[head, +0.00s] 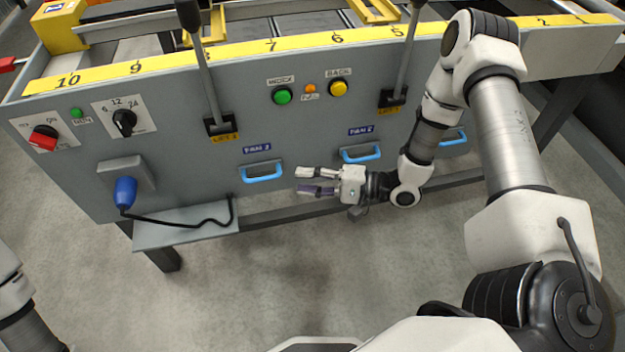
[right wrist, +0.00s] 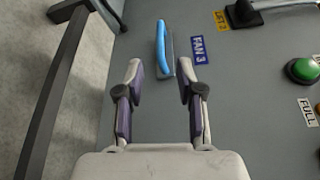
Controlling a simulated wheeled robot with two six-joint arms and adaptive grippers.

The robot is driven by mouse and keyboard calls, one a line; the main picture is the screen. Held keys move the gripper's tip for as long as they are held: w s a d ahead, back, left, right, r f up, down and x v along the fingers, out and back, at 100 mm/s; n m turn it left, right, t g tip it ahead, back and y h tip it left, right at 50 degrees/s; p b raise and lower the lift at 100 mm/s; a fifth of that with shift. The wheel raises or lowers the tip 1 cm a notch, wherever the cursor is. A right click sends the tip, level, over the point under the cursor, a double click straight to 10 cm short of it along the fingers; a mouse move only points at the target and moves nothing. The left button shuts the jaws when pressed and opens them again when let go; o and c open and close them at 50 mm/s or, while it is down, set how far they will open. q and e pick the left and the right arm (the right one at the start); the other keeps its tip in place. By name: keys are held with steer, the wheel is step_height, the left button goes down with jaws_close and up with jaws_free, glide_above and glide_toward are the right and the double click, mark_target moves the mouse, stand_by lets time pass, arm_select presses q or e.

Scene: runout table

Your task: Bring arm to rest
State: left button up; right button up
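My right arm (head: 505,130) comes in from the right and bends down in front of the grey panel. My right gripper (head: 302,181) points left, just below and between two blue drawer handles. In the right wrist view the right gripper (right wrist: 158,75) is open with nothing between its fingers. The blue handle (right wrist: 161,48) by the FAN 3 label (right wrist: 197,50) lies ahead of the fingertips, apart from them as far as I can tell. Of my left arm (head: 18,300), only a part shows at the lower left edge; its gripper is out of view.
The runout table's grey panel (head: 300,130) carries a red switch (head: 43,137), a black knob (head: 124,122), a green button (head: 282,96), a yellow button (head: 338,88) and two levers. A blue plug (head: 125,192) with a cable sits at left. The floor (head: 290,270) before the panel is clear.

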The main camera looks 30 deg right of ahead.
steer(key=shift+v, duration=0.75)
steer(key=shift+s, duration=0.1)
steer(key=s+a+f+n+g+h, duration=0.1)
steer(key=s+a+f+g+h, duration=0.5)
steer(key=a+f, duration=0.4)
steer(key=s+d+f+n+g+h, duration=0.25)
steer(key=s+d+h, duration=0.2)
steer(key=s, duration=0.25)
steer(key=s+d+f+n+g+h, duration=0.2)
steer(key=s+d+f+n+h, duration=0.15)
steer(key=s+d, duration=0.35)
step_height(320, 180, up, 29)
steer(key=a+n+p, duration=0.1)
steer(key=n+p, duration=0.1)
steer(key=p, duration=2.7)
steer(key=shift+s+f+y, duration=0.15)
steer(key=shift+s+y, duration=0.15)
steer(key=shift+s, duration=0.15)
